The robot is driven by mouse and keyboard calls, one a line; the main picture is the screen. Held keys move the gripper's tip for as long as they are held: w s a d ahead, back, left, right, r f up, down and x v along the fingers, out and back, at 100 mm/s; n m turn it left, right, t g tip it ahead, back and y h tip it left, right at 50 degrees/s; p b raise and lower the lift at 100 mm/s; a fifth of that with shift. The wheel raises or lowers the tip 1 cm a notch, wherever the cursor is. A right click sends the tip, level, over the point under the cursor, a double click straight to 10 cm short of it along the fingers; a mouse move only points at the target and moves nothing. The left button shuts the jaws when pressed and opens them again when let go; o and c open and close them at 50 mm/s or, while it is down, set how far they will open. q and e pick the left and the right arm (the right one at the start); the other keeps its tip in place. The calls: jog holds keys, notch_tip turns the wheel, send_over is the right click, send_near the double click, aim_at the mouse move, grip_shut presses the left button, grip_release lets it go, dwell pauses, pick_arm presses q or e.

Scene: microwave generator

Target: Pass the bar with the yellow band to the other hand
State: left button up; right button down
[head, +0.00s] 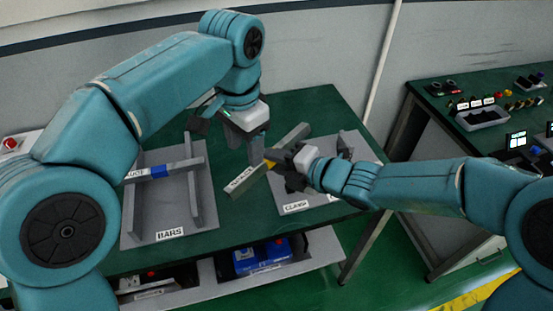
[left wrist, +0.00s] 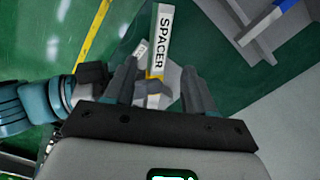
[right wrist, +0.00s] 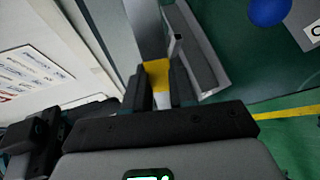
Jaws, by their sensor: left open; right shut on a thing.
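The grey bar with the yellow band (head: 293,138) is held aslant above the bench, with its white SPACER label on the near end. My right gripper (head: 274,165) is shut on it at the yellow band, which shows between the fingers in the right wrist view (right wrist: 157,70). My left gripper (head: 258,148) is open above the bar. In the left wrist view the labelled part of the bar (left wrist: 160,40) runs up between the spread left fingers (left wrist: 157,72), with the yellow band near them. I cannot tell whether the left fingers touch it.
A grey BARS tray (head: 140,233) at left holds grey bars, one with a blue band (head: 160,171). A CLAMPS tray (head: 350,145) lies right of the held bar. A lower shelf (head: 325,250) carries a blue object (head: 262,255). A second bench (head: 440,98) stands at right.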

pick_arm(q)
notch_tip(320, 180, up, 6)
jog(key=f, duration=0.1)
jog(key=s+a+f, duration=0.1)
jog(key=f, duration=0.2)
jog(key=s+a+f, duration=0.1)
jog(key=f, duration=0.2)
jog(key=s+a+f, duration=0.1)
jog(key=s+f, duration=0.1)
jog(key=f, duration=0.1)
jog(key=shift+a+f, duration=0.1)
jog(key=shift+a, duration=0.3)
jog(key=s+f+n+h, duration=0.1)
jog(key=s+f+n, duration=0.2)
jog(key=f, duration=0.9)
jog(key=s+f+n+h, duration=0.1)
jog(key=s+f+n, duration=0.3)
jog(key=s+f, duration=0.3)
jog(key=s+a+f+n+h, duration=0.1)
jog(key=s+f, duration=0.5)
jog(key=f, duration=1.2)
jog(key=n+h, duration=0.1)
jog(key=n, duration=0.1)
jog(key=shift+n, duration=0.4)
jog(key=shift+a, duration=0.1)
